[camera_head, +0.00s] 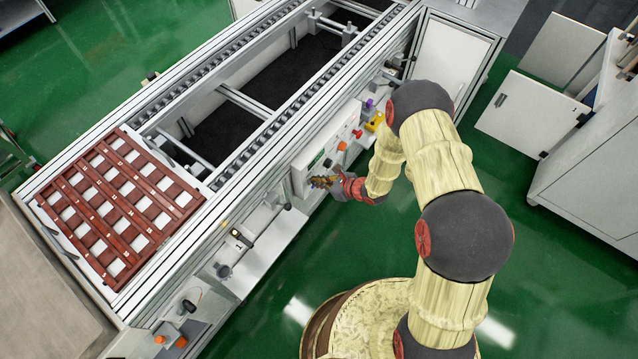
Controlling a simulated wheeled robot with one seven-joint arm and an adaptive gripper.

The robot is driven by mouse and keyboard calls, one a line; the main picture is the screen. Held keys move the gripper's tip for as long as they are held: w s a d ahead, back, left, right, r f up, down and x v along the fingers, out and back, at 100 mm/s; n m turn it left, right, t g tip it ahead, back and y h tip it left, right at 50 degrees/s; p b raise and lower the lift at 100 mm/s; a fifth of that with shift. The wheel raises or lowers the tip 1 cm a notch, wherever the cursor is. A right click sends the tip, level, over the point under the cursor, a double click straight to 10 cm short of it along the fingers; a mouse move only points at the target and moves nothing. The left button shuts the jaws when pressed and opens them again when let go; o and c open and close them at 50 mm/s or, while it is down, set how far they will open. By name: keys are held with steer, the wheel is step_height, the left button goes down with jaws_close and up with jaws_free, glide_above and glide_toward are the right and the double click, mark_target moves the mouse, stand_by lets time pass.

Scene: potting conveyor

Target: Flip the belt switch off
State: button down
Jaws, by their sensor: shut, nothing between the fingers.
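A white control panel (312,158) is mounted on the near side of the conveyor frame. It carries several small controls, including an orange-red knob (342,146) and a red one beside it (357,133). My gripper (314,181) is shut and empty at the panel's lower left end, with its fingertips close to the panel face. I cannot tell whether they touch it. I cannot make out which control is the belt switch or how it is set. The part of the panel behind the fingers is hidden.
The conveyor (262,128) runs diagonally behind the panel, with a red-brown slotted tray (122,205) on its left end. A yellow part (375,122) and a purple part (369,103) stick out right of the panel. A white cabinet (590,150) stands at right.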

steer(key=shift+r+p, duration=0.5)
steer(key=shift+r, duration=0.3)
